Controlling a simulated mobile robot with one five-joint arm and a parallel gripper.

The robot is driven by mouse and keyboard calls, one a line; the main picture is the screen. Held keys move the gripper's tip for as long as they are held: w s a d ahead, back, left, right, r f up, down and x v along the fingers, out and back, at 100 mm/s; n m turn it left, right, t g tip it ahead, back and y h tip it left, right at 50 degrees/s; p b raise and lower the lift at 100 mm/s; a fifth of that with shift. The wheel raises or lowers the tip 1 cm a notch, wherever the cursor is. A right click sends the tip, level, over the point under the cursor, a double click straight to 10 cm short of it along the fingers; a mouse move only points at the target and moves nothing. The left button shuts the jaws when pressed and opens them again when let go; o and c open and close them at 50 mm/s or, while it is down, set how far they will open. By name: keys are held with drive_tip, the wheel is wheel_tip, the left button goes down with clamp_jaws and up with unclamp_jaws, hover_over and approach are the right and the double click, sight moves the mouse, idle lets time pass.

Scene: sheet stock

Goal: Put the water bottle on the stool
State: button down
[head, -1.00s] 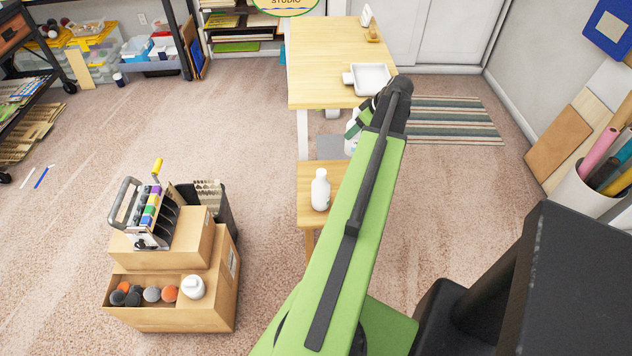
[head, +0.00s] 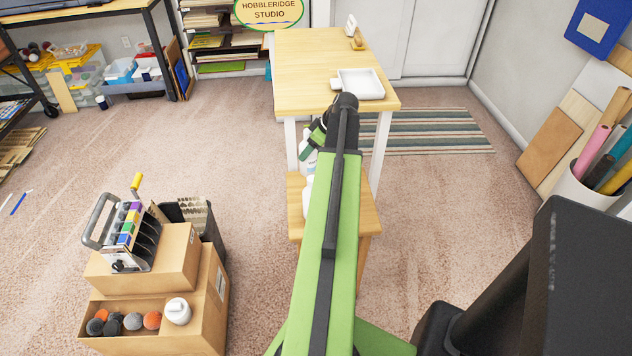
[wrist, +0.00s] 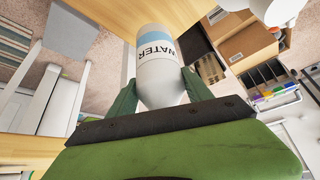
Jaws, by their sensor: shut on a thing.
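The water bottle (wrist: 160,75) is white with a blue band and the word WATER. In the wrist view it sits between the green fingers of my gripper (wrist: 158,98), which is shut on it. In the head view my gripper (head: 314,140) and the bottle (head: 307,162) are mostly hidden by my arm, near the far edge of the stool. The wooden stool (head: 369,215) stands in front of the table, partly covered by my arm. I cannot tell the held bottle's height above the stool.
A wooden table (head: 310,75) with a white tray (head: 362,84) stands behind the stool. Cardboard boxes (head: 150,325) with balls, a white container and a paint rack stand at the left. Rolls in a white bin (head: 580,195) stand at the right. Carpet between boxes and stool is clear.

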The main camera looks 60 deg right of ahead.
sight(310, 164)
wheel_tip(310, 164, down, 8)
drive_tip(key=b, duration=0.6)
drive_tip(key=shift+r, duration=0.4)
drive_tip(key=shift+f, duration=0.15)
drive_tip(key=shift+c, duration=2.2)
unclamp_jaws()
drive_tip(key=shift+s, duration=0.1)
